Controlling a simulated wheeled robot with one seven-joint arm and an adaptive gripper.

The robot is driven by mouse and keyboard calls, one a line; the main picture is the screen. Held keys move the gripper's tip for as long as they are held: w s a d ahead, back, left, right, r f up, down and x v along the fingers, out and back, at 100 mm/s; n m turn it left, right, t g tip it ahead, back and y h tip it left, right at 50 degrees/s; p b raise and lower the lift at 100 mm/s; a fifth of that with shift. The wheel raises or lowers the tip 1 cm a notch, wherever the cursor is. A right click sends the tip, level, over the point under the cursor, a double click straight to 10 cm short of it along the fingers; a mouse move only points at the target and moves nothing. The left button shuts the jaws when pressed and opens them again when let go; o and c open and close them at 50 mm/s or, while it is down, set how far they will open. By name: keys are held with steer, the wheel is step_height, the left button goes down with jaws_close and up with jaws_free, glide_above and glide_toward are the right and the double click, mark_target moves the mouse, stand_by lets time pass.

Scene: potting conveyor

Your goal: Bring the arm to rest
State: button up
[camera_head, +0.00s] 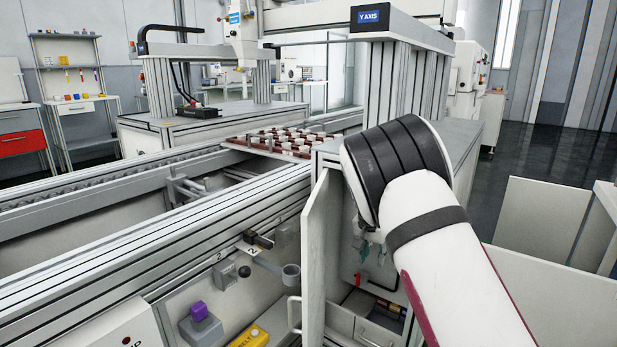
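My arm, white with a black ribbed joint, reaches in from the lower right of the head view. It bends at the black joint in front of an open grey cabinet (318,245) at the end of the conveyor (150,240). My gripper is not seen; the arm or the cabinet hides it. The cabinet door stands open with a pale handle (293,313). Inside, below the arm, a drawer-like box (376,333) and some small dark and reddish parts show, partly hidden.
A tray of reddish-brown pots (285,143) sits on the conveyor beneath the Y AXIS gantry (373,20). A purple knob (199,311), a yellow BELT box (250,337) and a grey ring holder (290,275) are on the conveyor's front. White panels (540,217) stand at right; dark floor lies beyond.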

steer(key=s+r+n+g+y, duration=0.1)
steer(key=s+r+y, duration=0.1)
steer(key=s+r, duration=1)
steer(key=s+r+n+y, duration=0.15)
steer(key=s+r, duration=0.55)
steer(key=s, duration=0.8)
steer(key=s+d+f+n+g+h, duration=0.15)
steer(key=s+n, duration=0.35)
steer(key=s, duration=2.5)
step_height(320, 180, up, 38)
steer(key=t+p, duration=0.4)
steer(key=p, duration=3.1)
steer(key=shift+w+f, duration=0.2)
